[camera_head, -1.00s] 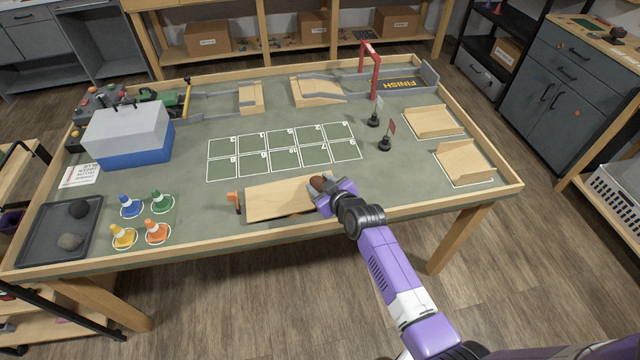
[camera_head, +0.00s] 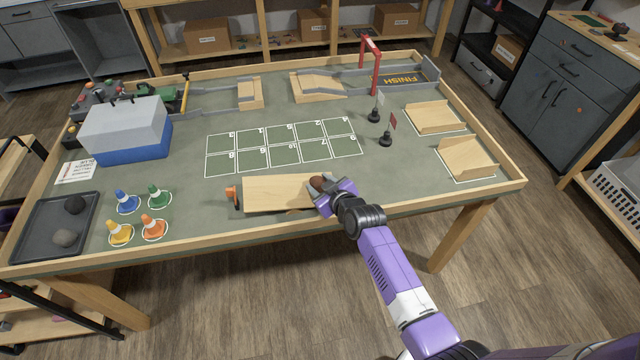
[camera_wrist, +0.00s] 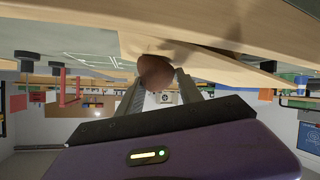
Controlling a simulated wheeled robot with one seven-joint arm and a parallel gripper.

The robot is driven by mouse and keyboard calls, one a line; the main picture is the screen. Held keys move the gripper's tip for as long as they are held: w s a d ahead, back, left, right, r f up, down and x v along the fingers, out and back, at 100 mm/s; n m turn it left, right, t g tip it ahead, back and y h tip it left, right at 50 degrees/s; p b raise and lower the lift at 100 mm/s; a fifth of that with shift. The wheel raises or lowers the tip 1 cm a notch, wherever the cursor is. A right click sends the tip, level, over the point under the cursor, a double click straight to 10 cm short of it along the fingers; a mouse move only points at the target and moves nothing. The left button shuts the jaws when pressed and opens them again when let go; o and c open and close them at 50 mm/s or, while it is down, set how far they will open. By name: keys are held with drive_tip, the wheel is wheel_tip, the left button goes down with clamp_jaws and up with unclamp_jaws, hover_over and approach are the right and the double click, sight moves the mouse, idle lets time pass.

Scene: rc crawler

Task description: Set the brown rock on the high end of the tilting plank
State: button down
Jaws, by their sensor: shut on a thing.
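The brown rock (camera_head: 317,183) is held between the fingertips of my gripper (camera_head: 322,192), at the right end of the wooden tilting plank (camera_head: 275,190). The rock also shows in the wrist view (camera_wrist: 155,72), between the two fingers (camera_wrist: 158,88), close against pale wood (camera_wrist: 215,65). I cannot tell whether the rock rests on the plank. An orange piece (camera_head: 231,193) stands at the plank's left end. My gripper partly hides the plank's right end.
A table rim (camera_head: 400,207) runs along the front. A numbered grid (camera_head: 283,146) lies behind the plank.

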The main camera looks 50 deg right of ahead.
drive_tip(key=shift+f, duration=0.15)
drive_tip(key=c, duration=0.7)
unclamp_jaws()
drive_tip(key=shift+s+a, duration=0.1)
drive_tip(key=v, duration=0.6)
drive_tip(key=shift+s, duration=0.1)
drive_tip(key=shift+s+r, duration=0.45)
drive_tip(key=shift+s, duration=0.1)
